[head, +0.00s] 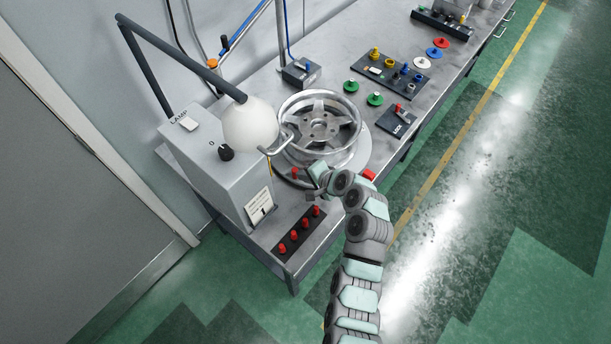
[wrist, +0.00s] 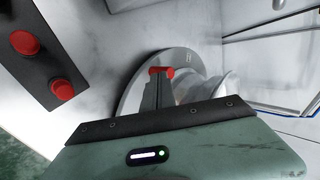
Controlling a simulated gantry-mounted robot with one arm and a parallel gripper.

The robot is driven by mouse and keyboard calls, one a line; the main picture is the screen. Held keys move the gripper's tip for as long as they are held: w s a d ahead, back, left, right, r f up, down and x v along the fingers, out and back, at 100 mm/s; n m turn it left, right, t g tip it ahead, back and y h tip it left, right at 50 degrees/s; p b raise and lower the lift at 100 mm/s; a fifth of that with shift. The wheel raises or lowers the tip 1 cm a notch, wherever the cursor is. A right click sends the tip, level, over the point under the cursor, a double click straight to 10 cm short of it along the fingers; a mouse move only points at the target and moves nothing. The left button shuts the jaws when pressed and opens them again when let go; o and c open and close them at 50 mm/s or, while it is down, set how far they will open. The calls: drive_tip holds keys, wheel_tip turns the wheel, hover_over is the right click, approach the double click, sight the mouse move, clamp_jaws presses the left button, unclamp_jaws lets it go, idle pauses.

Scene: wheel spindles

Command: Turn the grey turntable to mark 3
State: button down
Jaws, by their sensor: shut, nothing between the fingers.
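The grey turntable (head: 365,150) is a flat disc on the bench under a silver spoked wheel (head: 320,127). In the wrist view its rim (wrist: 187,56) carries a small mark too blurred to read. A red knob (wrist: 160,72) shows at the rim, right at my fingertips; a red knob (head: 295,172) also shows in the head view, just left of my gripper (head: 308,184). My gripper is shut and empty, low at the turntable's near edge. In the wrist view the fingers (wrist: 152,92) are close to the knob; I cannot tell whether they touch it.
A grey box (head: 215,170) with a lamp (head: 250,125) stands left of the wheel. A black strip of red knobs (head: 299,232) lies in front. A red block (head: 369,174) is right of my gripper.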

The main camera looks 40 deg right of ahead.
drive_tip(key=shift+w+a+r+p, duration=0.1)
drive_tip(key=shift+w+r+p, duration=0.05)
drive_tip(key=shift+p, duration=0.2)
drive_tip(key=w+m+p, duration=0.1)
drive_tip(key=w+p, duration=0.1)
drive_tip(key=w+a+m+h+p, duration=0.1)
drive_tip(key=w+p, duration=0.1)
drive_tip(key=w+a+m+h+p, duration=0.1)
drive_tip(key=p, duration=0.1)
drive_tip(key=shift+w, duration=0.85)
drive_tip(key=shift+s, duration=0.1)
